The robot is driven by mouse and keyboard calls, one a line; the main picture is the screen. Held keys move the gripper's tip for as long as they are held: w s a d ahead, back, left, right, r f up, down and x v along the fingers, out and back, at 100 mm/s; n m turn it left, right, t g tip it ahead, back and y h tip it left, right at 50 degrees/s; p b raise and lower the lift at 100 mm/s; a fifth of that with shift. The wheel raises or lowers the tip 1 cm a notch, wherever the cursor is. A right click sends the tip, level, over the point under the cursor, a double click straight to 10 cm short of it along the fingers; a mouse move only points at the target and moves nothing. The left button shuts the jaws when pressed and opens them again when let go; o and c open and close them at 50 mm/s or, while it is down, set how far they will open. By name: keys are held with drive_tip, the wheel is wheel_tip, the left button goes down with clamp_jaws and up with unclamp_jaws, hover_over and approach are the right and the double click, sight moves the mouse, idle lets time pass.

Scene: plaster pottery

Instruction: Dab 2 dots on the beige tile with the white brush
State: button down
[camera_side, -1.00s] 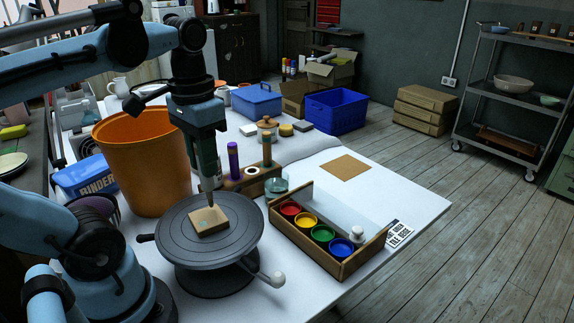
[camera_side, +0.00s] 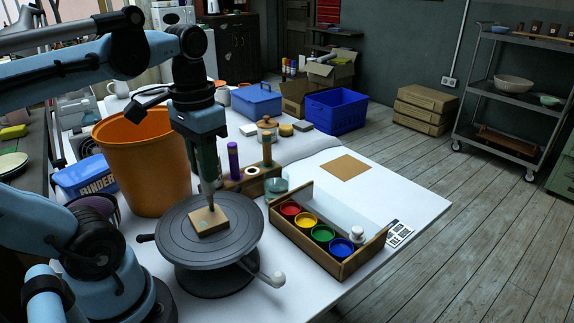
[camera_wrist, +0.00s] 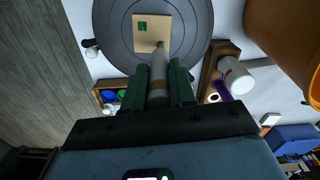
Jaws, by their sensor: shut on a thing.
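The beige tile (camera_side: 222,222) lies on the round grey turntable (camera_side: 173,248); it also shows in the wrist view (camera_wrist: 146,40). One green dab (camera_wrist: 142,26) shows on it, faint teal in the side view. My gripper (camera_side: 207,172) is shut on the white brush (camera_side: 212,190), which points down at the tile. In the wrist view my gripper's green fingers (camera_wrist: 159,88) flank the pale brush (camera_wrist: 158,66). The brush tip is at the tile's far part, apart from the dab. Whether the tip touches the tile I cannot tell.
A wooden box (camera_side: 343,273) holds red, yellow, green and blue paint cups right of the turntable. An orange bin (camera_side: 145,165) stands close on the left. A wooden holder (camera_side: 236,183) with a purple-handled tool is just behind. The right table end is fairly clear.

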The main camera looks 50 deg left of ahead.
drive_tip(key=shift+r, duration=0.1)
idle(0.3)
drive_tip(key=shift+r, duration=2.15)
